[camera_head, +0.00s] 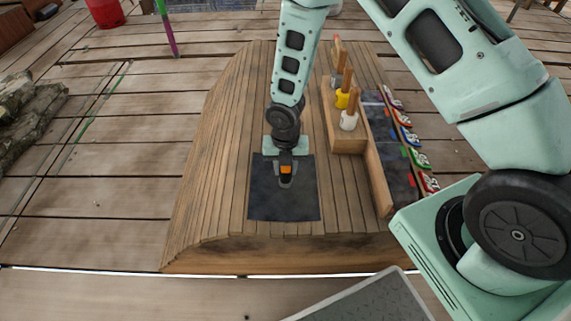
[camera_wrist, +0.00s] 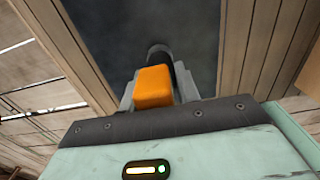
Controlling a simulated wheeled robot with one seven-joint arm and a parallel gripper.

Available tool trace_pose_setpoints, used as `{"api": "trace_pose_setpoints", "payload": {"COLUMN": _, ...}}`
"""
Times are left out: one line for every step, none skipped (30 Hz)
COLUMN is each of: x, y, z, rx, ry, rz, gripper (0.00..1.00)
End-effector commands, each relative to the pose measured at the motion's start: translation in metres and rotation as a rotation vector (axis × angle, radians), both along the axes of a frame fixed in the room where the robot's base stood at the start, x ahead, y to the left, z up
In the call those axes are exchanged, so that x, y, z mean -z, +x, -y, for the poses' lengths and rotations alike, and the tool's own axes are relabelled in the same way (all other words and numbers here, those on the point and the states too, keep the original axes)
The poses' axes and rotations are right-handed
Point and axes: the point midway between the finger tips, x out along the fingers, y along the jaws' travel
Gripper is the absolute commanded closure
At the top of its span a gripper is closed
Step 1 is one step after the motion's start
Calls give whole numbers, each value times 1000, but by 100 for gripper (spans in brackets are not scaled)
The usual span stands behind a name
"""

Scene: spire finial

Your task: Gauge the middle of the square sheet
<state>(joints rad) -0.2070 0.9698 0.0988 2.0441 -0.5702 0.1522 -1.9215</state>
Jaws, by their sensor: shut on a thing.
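The dark slate-grey square sheet (camera_head: 266,203) lies flat on the slatted wooden bench. In the wrist view the sheet (camera_wrist: 211,40) fills the space beyond my gripper. My gripper (camera_head: 286,165) points down over the sheet's upper middle part. It is shut on a small tool with an orange body (camera_wrist: 154,88) and a dark, round-ended part (camera_wrist: 159,52). The tool (camera_head: 286,170) also shows in the head view. The tool hides part of the sheet, and I cannot tell whether its tip touches the surface.
A wooden block (camera_head: 349,141) right of the sheet holds several wooden-handled tools with grey, yellow and white parts. Beyond it lies a dark panel (camera_head: 380,132) with several coloured, labelled tags along its right edge. Bare slats (camera_head: 215,170) lie left of the sheet.

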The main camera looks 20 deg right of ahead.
Motion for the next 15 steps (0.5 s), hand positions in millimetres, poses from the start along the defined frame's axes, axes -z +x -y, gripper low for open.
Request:
{"api": "trace_pose_setpoints", "payload": {"x": 5, "y": 0, "z": 0, "rx": 0, "ry": 0, "rz": 0, "gripper": 95}}
{"api": "trace_pose_setpoints", "payload": {"x": 6, "y": 0, "z": 0, "rx": 1, "ry": 0, "rz": 0, "gripper": 95}}
{"api": "trace_pose_setpoints", "payload": {"x": 7, "y": 0, "z": 0, "rx": 1, "ry": 0, "rz": 0, "gripper": 95}}
{"api": "trace_pose_setpoints", "payload": {"x": 8, "y": 0, "z": 0, "rx": 1, "ry": 0, "rz": 0, "gripper": 95}}
{"api": "trace_pose_setpoints", "payload": {"x": 8, "y": 0, "z": 0, "rx": 1, "ry": 0, "rz": 0, "gripper": 95}}
{"api": "trace_pose_setpoints", "payload": {"x": 9, "y": 0, "z": 0, "rx": 1, "ry": 0, "rz": 0, "gripper": 95}}
{"api": "trace_pose_setpoints", "payload": {"x": 9, "y": 0, "z": 0, "rx": 1, "ry": 0, "rz": 0, "gripper": 95}}
{"api": "trace_pose_setpoints", "payload": {"x": 9, "y": 0, "z": 0, "rx": 1, "ry": 0, "rz": 0, "gripper": 95}}
{"api": "trace_pose_setpoints", "payload": {"x": 9, "y": 0, "z": 0, "rx": 1, "ry": 0, "rz": 0, "gripper": 95}}
{"api": "trace_pose_setpoints", "payload": {"x": 8, "y": 0, "z": 0, "rx": 1, "ry": 0, "rz": 1, "gripper": 95}}
{"api": "trace_pose_setpoints", "payload": {"x": 8, "y": 0, "z": 0, "rx": 1, "ry": 0, "rz": 1, "gripper": 95}}
{"api": "trace_pose_setpoints", "payload": {"x": 8, "y": 0, "z": 0, "rx": 1, "ry": 0, "rz": 0, "gripper": 95}}
{"api": "trace_pose_setpoints", "payload": {"x": 8, "y": 0, "z": 0, "rx": 1, "ry": 0, "rz": 0, "gripper": 95}}
{"api": "trace_pose_setpoints", "payload": {"x": 8, "y": 0, "z": 0, "rx": 1, "ry": 0, "rz": 0, "gripper": 65}}
{"api": "trace_pose_setpoints", "payload": {"x": 8, "y": 0, "z": 0, "rx": 1, "ry": 0, "rz": 0, "gripper": 54}}
